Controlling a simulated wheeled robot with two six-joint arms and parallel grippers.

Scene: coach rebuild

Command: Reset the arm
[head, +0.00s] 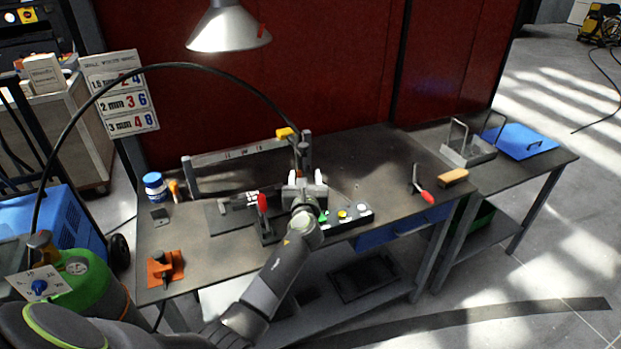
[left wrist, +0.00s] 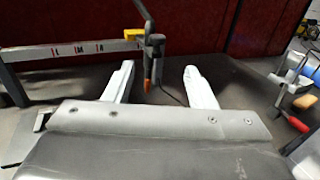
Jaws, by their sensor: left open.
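My left gripper (head: 308,180) is over the middle of the dark workbench (head: 380,165), just behind a black box with coloured buttons (head: 345,216). In the left wrist view its two pale fingers (left wrist: 158,85) stand wide apart, with nothing between them. A dark upright tool with an orange tip (left wrist: 149,75) shows beyond the fingers. In the head view a dark post with a yellow top (head: 288,134) rises behind the gripper. My right gripper is in neither view.
A red-handled clamp (head: 263,208) stands close left of my arm. A marked rail (head: 235,153) runs behind. A lamp (head: 228,30) hangs above. The bench between is fairly clear.

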